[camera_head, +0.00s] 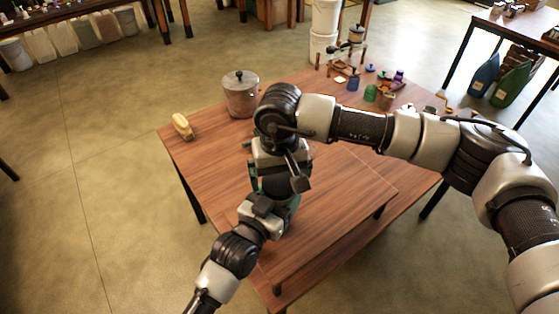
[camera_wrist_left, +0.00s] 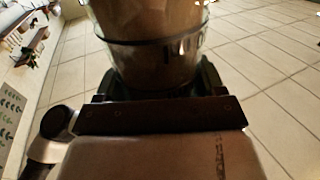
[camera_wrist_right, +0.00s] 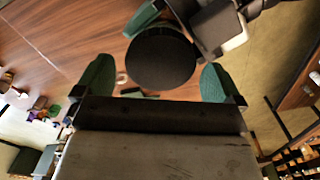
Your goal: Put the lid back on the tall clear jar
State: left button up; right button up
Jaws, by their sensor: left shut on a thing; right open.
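My left gripper (camera_wrist_left: 155,88) is shut around a clear jar (camera_wrist_left: 150,45), whose glass wall and a ring around it fill the top of the left wrist view. The jar's upper end is out of that view. In the right wrist view a dark round lid (camera_wrist_right: 161,62) lies between the spread green fingers of my right gripper (camera_wrist_right: 157,82). The fingers are open and apart from the lid. It hides what is under it, so I cannot tell whether it is seated on the jar. In the head view my arms mostly hide the jar and lid.
The wooden table (camera_head: 205,165) has a raised board (camera_head: 335,195). A lidded metal pot (camera_head: 240,98) and a yellow brush-like thing (camera_head: 182,126) stand near its far left edge. Several small coloured pieces, including a green one (camera_head: 371,93), are at the far right. The board's right part is clear.

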jog(key=shift+f, duration=0.6)
jog(key=c, duration=0.9)
jog(key=m, duration=1.6)
